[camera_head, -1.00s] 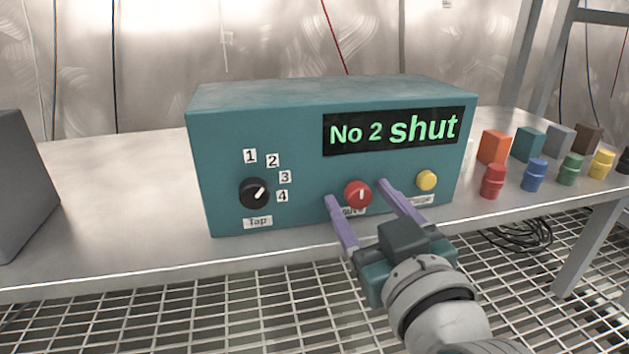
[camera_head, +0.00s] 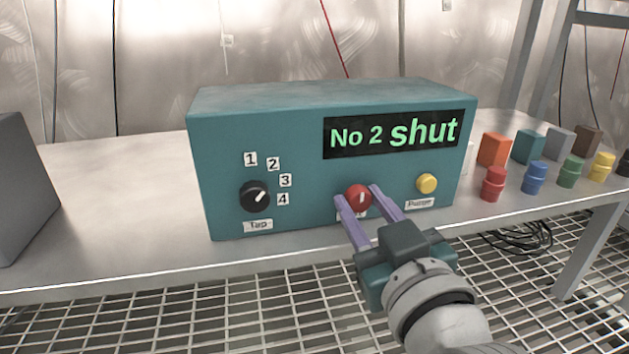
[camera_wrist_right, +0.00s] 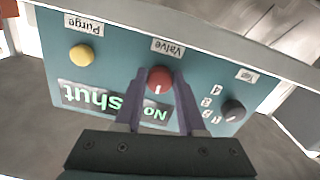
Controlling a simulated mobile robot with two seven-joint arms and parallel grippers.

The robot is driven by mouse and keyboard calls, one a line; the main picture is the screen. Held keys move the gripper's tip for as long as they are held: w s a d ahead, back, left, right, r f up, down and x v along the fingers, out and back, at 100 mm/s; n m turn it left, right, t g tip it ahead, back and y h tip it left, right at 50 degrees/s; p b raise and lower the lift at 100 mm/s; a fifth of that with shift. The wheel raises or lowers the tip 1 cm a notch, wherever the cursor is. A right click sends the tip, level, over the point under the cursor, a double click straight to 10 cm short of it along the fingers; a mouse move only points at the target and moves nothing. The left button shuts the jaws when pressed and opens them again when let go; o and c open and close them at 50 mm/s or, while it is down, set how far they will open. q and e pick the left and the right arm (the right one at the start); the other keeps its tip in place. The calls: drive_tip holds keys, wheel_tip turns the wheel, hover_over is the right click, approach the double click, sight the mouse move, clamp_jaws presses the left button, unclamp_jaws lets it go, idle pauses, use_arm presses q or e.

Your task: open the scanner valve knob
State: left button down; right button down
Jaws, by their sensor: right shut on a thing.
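The teal scanner box (camera_head: 265,125) stands on the steel bench. Its display (camera_head: 395,133) reads "No 2 shut". The red valve knob (camera_head: 358,198) is on the lower middle of the front face, and it also shows in the right wrist view (camera_wrist_right: 159,79) with a white mark, under the "Valve" label (camera_wrist_right: 168,47). My right gripper (camera_head: 356,194) has its two purple fingers closed on the sides of the red knob. The black tap knob (camera_head: 255,196) is to the left, beside numbers 1 to 4. The yellow purge button (camera_head: 427,183) is to the right. My left gripper is not in view.
Coloured blocks, such as an orange one (camera_head: 494,149), and small cylinders, such as a red one (camera_head: 493,183), stand on the bench right of the box. A grey box (camera_head: 22,190) is at the left edge. The bench top (camera_head: 110,190) between is bare.

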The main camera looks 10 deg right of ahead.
drive_tip(key=m+p, duration=0.1)
drive_tip(key=m, duration=0.2)
drive_tip(key=shift+r+m+p, duration=0.1)
drive_tip(key=shift+m+p, duration=0.25)
drive_tip(key=shift+m, duration=0.05)
drive_tip(key=m+p, duration=0.1)
drive_tip(key=m, duration=0.3)
drive_tip(key=shift+m, duration=0.3)
drive_tip(key=m, duration=0.4)
drive_tip(key=shift+a+m, duration=0.1)
drive_tip(key=shift+m, duration=2.7)
drive_tip(key=c, duration=0.5)
unclamp_jaws()
